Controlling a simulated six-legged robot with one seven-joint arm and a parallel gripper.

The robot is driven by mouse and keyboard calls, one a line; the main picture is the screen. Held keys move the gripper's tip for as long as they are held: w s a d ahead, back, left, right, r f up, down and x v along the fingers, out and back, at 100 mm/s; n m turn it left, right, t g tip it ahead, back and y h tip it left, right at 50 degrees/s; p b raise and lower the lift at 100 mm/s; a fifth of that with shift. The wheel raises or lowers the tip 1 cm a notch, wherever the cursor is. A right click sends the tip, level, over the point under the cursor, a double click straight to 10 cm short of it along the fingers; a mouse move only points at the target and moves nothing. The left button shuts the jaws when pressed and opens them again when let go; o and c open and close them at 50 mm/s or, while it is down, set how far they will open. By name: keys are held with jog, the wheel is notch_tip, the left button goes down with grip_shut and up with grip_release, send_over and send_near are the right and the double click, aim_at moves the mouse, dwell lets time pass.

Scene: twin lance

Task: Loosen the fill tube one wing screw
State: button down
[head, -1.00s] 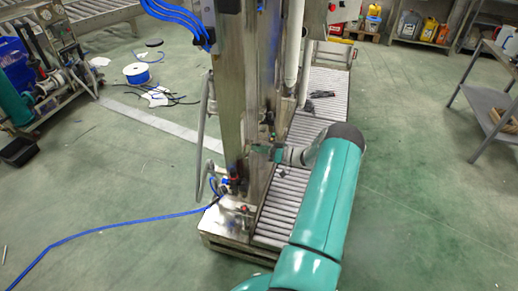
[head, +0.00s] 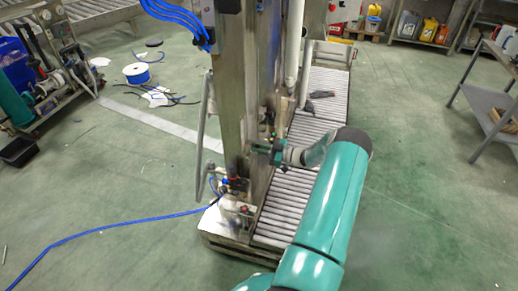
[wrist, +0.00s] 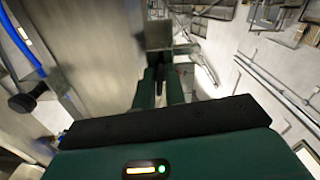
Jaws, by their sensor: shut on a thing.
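My gripper (head: 268,150) reaches in from the right to the steel column of the filling machine (head: 232,110), about halfway up its lower part. In the wrist view the two green fingers (wrist: 160,88) are close together. They are shut on a small dark part (wrist: 159,62), which I take to be the fill tube one wing screw. It sits just below a square metal block (wrist: 158,35), and the fingers hide most of it. The screw's wings and thread cannot be made out.
A black knob (wrist: 27,98) and a blue hose (wrist: 22,42) are on the left in the wrist view. Another blue hose (head: 95,228) crosses the floor.

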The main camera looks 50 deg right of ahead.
jog(key=shift+w+a+n, duration=0.2)
jog(key=shift+w+n, duration=0.05)
jog(key=shift+n, duration=0.95)
jog(key=shift+n, duration=0.6)
jog(key=c, duration=1.6)
grip_release()
jog(key=shift+o, duration=0.2)
jog(key=shift+s, duration=0.1)
jog(key=v, duration=0.6)
jog(key=shift+d, duration=0.2)
jog(key=shift+s, duration=0.15)
